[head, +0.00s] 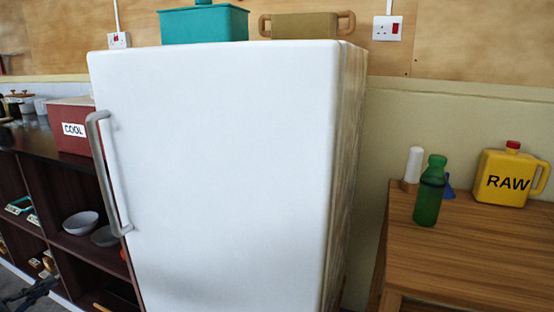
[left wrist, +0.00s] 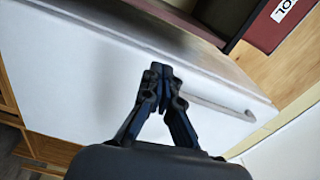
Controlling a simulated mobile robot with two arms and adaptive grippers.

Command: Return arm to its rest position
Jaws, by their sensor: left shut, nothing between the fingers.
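My left gripper (head: 44,286) shows at the lower left corner of the head view, dark and partly cut off by the frame edge. In the left wrist view its fingers (left wrist: 160,72) are together with nothing between them. Behind them in that view is the white fridge door (left wrist: 75,75) with its handle (left wrist: 215,105); the gripper is not holding the handle. In the head view the white fridge (head: 220,170) stands in the middle, door shut, with a grey vertical handle (head: 107,175) on its left side. My right gripper is not in view.
A dark shelf unit (head: 60,205) with bowls stands left of the fridge, a red COOL box (head: 73,128) on top. A teal box (head: 203,25) and a tan handled container (head: 305,25) sit on the fridge. A wooden table (head: 480,240) at right holds a green bottle (head: 430,192) and yellow RAW jug (head: 506,180).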

